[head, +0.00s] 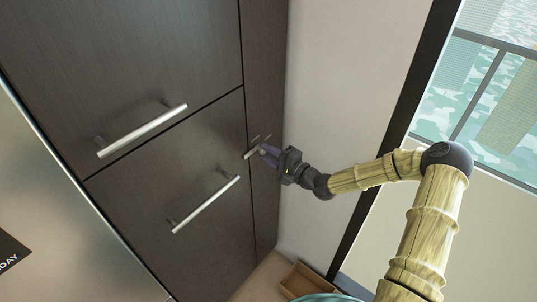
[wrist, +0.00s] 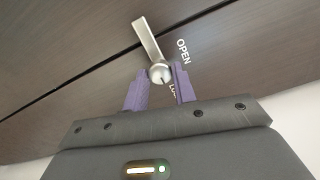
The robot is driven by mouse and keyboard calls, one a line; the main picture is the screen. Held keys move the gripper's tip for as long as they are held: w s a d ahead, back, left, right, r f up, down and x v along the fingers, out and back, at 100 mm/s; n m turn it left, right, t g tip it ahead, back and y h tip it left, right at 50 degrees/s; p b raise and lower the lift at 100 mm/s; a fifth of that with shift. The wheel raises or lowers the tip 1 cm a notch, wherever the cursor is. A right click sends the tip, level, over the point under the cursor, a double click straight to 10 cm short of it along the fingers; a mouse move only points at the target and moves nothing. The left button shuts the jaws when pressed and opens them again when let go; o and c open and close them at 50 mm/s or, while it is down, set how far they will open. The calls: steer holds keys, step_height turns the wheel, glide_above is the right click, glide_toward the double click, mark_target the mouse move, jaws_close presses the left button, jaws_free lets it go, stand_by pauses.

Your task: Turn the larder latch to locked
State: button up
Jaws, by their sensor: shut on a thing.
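The larder latch is a small metal lever with a round hub, set by a dark seam between wood-grain panels; in the wrist view the latch (wrist: 150,42) points up and slightly left from its hub. The word OPEN (wrist: 183,52) is printed to the right of the lever, and a second label below it is mostly hidden by a finger. My gripper (wrist: 160,80) has its purple fingers on either side of the hub and is shut on the latch. In the head view my gripper (head: 264,154) meets the cabinet front at the latch, whose details are too small to tell.
Dark cabinet doors (head: 140,50) with long bar handles (head: 205,204) stand to the left of my gripper. A pale wall (head: 330,80) and a window (head: 490,90) are to the right. A small wooden box (head: 303,280) lies below. A steel appliance front (head: 50,200) is at far left.

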steer(key=shift+d+f, duration=0.1)
steer(key=o, duration=1)
steer(key=b+v, duration=0.3)
steer(key=v, duration=1.4)
steer(key=shift+d+b, duration=0.2)
steer(key=shift+b, duration=0.2)
steer(key=shift+s+a+f, duration=0.1)
steer(key=shift+s, duration=0.05)
